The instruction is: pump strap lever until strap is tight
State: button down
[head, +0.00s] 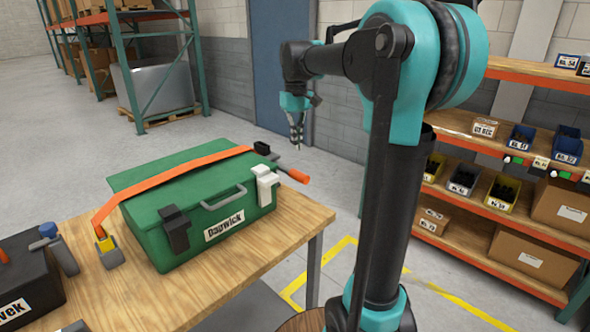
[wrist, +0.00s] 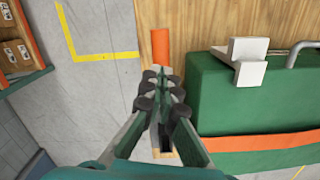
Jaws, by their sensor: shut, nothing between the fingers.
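The orange strap (head: 180,172) runs over the lid of a green case (head: 198,228) on the wooden table, from a yellow-and-grey buckle (head: 106,249) at the left to a ratchet at the far right end. The strap lever (head: 292,173) has an orange grip that sticks out past the case. In the wrist view the orange lever grip (wrist: 160,47) lies just beyond my fingertips, and the strap (wrist: 255,142) is at the lower right. My gripper (wrist: 160,82) is shut and empty.
The case has a white latch (head: 267,188), a black latch (head: 175,228) and a grey handle (head: 225,198). A black case (head: 30,285) and a blue-capped tool (head: 60,247) are on the table's left. Shelves with bins stand right.

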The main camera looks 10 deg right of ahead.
aim_at(297, 173)
jog(key=shift+w+r+m, duration=0.2)
jog(key=shift+m, duration=0.4)
jog(key=shift+f, duration=0.1)
jog(key=shift+s+f, duration=0.2)
jog(key=shift+f, duration=1.55)
jog(key=shift+s+f, duration=0.15)
jog(key=shift+f, duration=1.55)
jog(key=shift+f, duration=2.2)
jog(key=shift+w, duration=0.1)
